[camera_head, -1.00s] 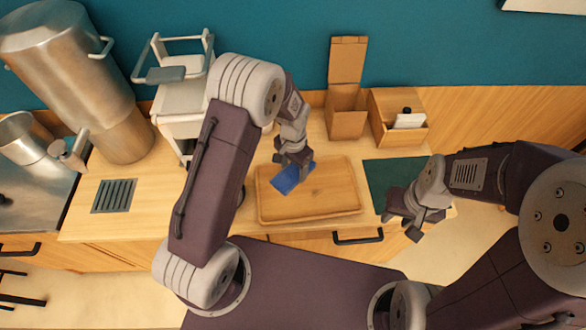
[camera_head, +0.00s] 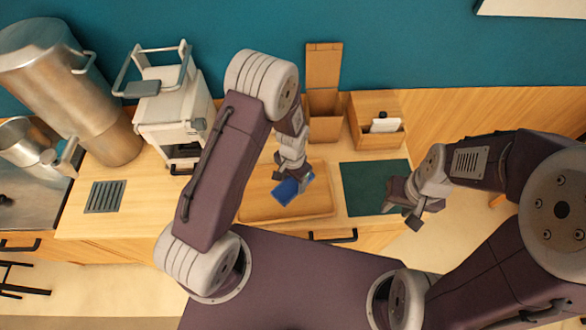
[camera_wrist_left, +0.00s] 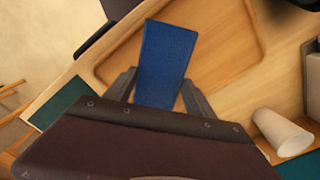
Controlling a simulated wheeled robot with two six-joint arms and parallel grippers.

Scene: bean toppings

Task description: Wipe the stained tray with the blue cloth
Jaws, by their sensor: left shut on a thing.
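The wooden tray (camera_head: 262,207) lies on the counter in the head view; its raised rim also shows in the left wrist view (camera_wrist_left: 238,75). My left gripper (camera_head: 292,183) is over the tray and shut on the blue cloth (camera_head: 285,192). In the left wrist view the blue cloth (camera_wrist_left: 165,60) sticks out from between the fingers of the left gripper (camera_wrist_left: 160,92). I cannot tell whether the cloth touches the tray floor. No clear stain shows on the visible part of the tray. My right gripper (camera_head: 405,213) hangs by the dark green mat, its finger opening unclear.
The dark green mat (camera_head: 365,188) lies right of the tray. Behind stand an open cardboard box (camera_head: 323,115) and a wooden box (camera_head: 372,138). A white machine (camera_head: 172,115) and a steel urn (camera_head: 75,90) stand left. A white cup (camera_wrist_left: 283,132) shows in the left wrist view.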

